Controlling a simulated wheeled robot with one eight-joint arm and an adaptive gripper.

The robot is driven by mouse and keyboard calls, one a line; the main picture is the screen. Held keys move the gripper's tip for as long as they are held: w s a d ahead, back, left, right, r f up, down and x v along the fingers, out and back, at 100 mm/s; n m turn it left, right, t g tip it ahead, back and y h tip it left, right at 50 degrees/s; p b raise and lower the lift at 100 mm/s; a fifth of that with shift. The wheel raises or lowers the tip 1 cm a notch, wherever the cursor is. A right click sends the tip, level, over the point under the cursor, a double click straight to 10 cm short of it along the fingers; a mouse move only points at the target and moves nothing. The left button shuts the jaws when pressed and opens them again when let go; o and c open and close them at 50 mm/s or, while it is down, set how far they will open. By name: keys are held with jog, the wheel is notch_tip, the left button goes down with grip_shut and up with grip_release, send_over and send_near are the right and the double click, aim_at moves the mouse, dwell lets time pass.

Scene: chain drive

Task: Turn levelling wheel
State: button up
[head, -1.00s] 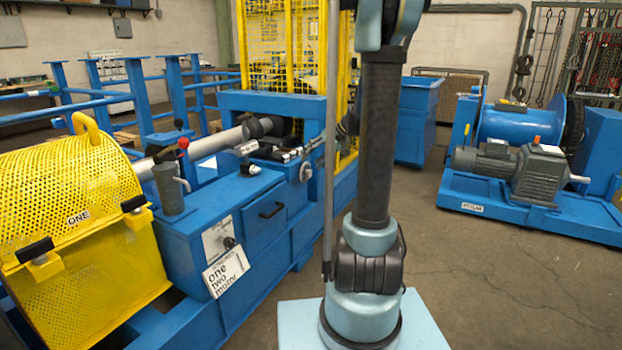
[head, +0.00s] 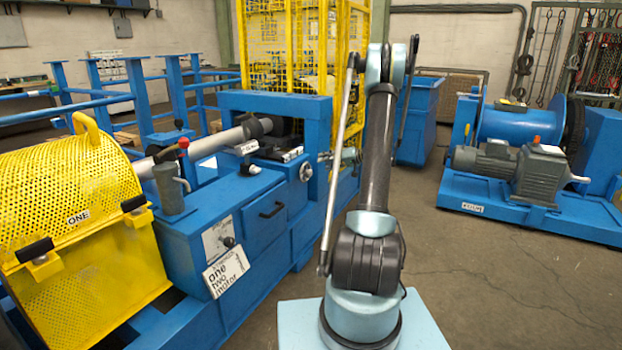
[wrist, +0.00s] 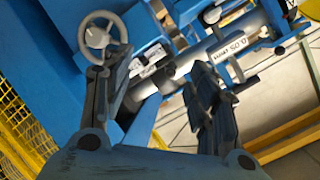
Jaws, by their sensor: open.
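The levelling wheel, a small pale spoked handwheel (head: 306,171), is on the near face of the blue machine, right of its drawer. In the wrist view the wheel (wrist: 101,36) is at the upper left, beyond the tip of the left finger. My gripper (wrist: 160,72) is open, its two dark fingers apart with nothing held between them. The left finger covers part of the wheel's lower rim in the picture. In the head view my gripper (head: 326,158) shows small just right of the wheel, partly behind my arm. I cannot see any contact.
The blue machine (head: 180,240) carries a grey shaft (head: 210,143), a red-knobbed lever (head: 183,143) and a black drawer handle (head: 271,210). A yellow mesh guard (head: 290,60) stands behind. The floor (head: 480,270) to the right is clear, before a blue motor unit (head: 535,200).

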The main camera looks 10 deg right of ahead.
jog(key=w+d+f+t+y, duration=0.25)
jog(key=w+d+f, duration=0.25)
jog(key=d+f, duration=0.5)
send_near(311, 174)
jog(key=shift+t, duration=0.35)
jog(key=x, duration=0.9)
jog(key=shift+a+f, duration=0.15)
jog(key=shift+a, duration=0.25)
jog(key=c, duration=1.1)
